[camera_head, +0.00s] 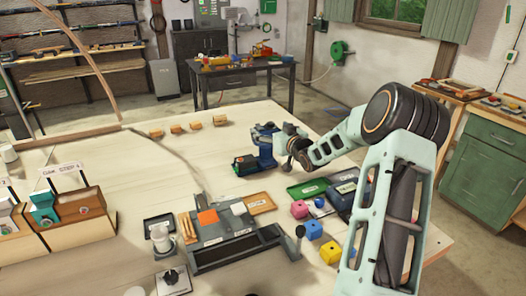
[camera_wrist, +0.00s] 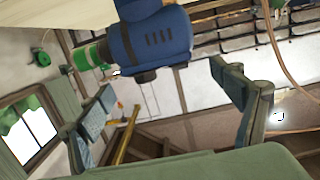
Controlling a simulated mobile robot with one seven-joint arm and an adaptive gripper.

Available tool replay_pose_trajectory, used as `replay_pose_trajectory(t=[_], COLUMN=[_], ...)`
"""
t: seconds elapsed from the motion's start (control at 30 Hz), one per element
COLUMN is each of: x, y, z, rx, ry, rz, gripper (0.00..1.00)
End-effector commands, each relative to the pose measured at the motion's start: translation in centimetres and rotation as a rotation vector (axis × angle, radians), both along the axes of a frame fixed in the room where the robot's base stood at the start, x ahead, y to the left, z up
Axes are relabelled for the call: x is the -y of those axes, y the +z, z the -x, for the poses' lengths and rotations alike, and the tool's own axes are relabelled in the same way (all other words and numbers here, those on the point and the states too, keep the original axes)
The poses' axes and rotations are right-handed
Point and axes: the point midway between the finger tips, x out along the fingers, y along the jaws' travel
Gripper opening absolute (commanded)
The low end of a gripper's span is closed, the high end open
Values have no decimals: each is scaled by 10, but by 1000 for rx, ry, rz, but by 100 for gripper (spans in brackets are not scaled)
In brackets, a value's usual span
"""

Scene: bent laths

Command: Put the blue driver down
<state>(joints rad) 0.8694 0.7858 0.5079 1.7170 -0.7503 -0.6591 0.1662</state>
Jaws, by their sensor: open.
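The blue driver (camera_head: 265,153) stands on the pale table top (camera_head: 110,165), right of the middle, with a dark and green part at its left foot. In the wrist view the blue driver (camera_wrist: 150,42) fills the top middle, with its green end to the left. My gripper (camera_head: 281,143) is just to the right of the driver in the head view, and my arm comes in from the right. In the wrist view my gripper (camera_wrist: 162,82) has its two fingers wide apart, with empty space between them. The driver's body lies just past the fingertips, and I see no finger pressing on it.
A green tray (camera_head: 308,188) and a dark tray lie to the right of the driver. Pink, blue and yellow cubes (camera_head: 330,252) sit nearer the front. Small wooden blocks (camera_head: 177,128) lie behind left. Table is clear left of the driver.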

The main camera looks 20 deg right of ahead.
Motion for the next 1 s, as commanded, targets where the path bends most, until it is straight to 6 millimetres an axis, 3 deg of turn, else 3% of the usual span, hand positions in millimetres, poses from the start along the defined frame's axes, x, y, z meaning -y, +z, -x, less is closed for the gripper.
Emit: replay_pose_trajectory(t=[0.3, 0.63, 1.0], x=[0, 0, 1], y=[-4, -5, -5], z=[-38, -42, -41], rx=[0, -1, -1], ry=[1, 0, -1], rz=[-1, 0, 0], gripper=[86, 84, 44])
